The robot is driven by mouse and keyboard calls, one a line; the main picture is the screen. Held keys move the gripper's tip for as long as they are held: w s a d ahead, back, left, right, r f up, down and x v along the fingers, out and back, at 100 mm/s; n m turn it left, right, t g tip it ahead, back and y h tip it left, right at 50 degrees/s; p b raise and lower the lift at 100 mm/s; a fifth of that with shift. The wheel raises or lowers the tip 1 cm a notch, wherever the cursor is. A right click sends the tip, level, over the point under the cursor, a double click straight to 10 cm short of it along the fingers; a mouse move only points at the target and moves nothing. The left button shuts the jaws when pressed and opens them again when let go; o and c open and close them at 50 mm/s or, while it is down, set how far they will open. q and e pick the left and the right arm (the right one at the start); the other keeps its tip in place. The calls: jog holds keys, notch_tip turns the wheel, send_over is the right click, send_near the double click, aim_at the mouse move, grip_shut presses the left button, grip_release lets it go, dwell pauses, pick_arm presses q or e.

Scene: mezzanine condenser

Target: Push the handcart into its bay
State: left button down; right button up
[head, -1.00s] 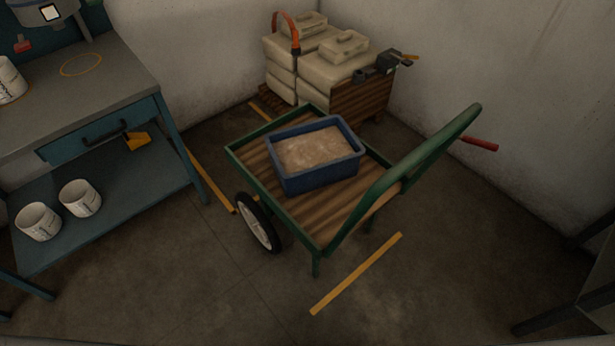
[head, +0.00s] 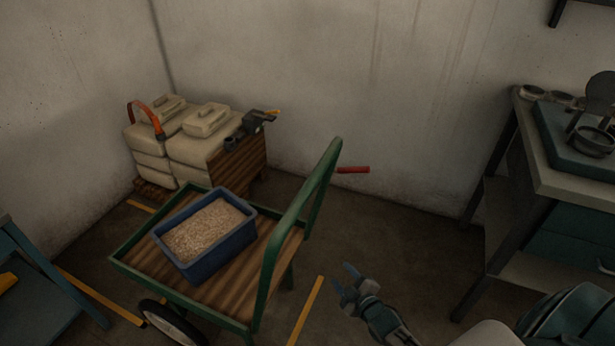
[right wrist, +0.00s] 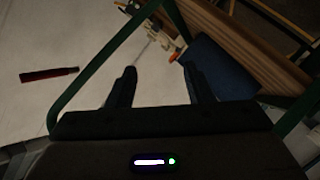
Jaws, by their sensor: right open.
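The handcart (head: 275,265) has a green frame, a wooden deck and a tall green push handle at its right side. A blue tub (head: 215,258) of pale granular stuff sits on its deck. Yellow floor strips (head: 306,311) lie beside and behind the cart, and another (head: 100,297) lies to its left. My right gripper (head: 347,283) is open and empty, to the right of the cart and apart from its handle in the head view. In the right wrist view the open fingers (right wrist: 160,88) point toward the cart's green handle frame (right wrist: 112,57). My left gripper is out of view.
Stacked pale canisters (head: 190,135) stand on a pallet behind the cart in the corner. A red bar (head: 353,170) is near the wall, right of the handle. A bench (head: 565,180) with a teal tray stands at right, a blue table (head: 40,280) at left.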

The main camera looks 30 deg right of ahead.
jog(key=w+a+r+n+t+y, duration=0.1)
jog(key=w+r+n+t, duration=0.15)
jog(key=r, duration=0.65)
jog(key=w+a+r+n+t+y, duration=0.1)
jog(key=r+n+t+y, duration=0.15)
jog(key=r, duration=0.55)
jog(key=n+t+y, duration=0.2)
jog(key=n+t, duration=0.1)
jog(key=n, duration=0.1)
send_near(314, 179)
jog(key=w+f, duration=0.1)
jog(key=w, duration=0.1)
jog(key=p+x, duration=0.1)
jog(key=x, duration=0.8)
jog(key=shift+d+r+p, duration=0.15)
jog(key=shift+r+p, duration=0.05)
jog(key=shift+p, duration=0.1)
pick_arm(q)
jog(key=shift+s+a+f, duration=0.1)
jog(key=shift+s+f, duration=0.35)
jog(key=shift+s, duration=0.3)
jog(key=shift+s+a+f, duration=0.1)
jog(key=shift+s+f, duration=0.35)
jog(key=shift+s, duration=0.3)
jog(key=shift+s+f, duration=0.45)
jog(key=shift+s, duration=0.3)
pick_arm(e)
jog(key=shift+x, duration=0.85)
jog(key=shift+f, duration=0.1)
grip_shut()
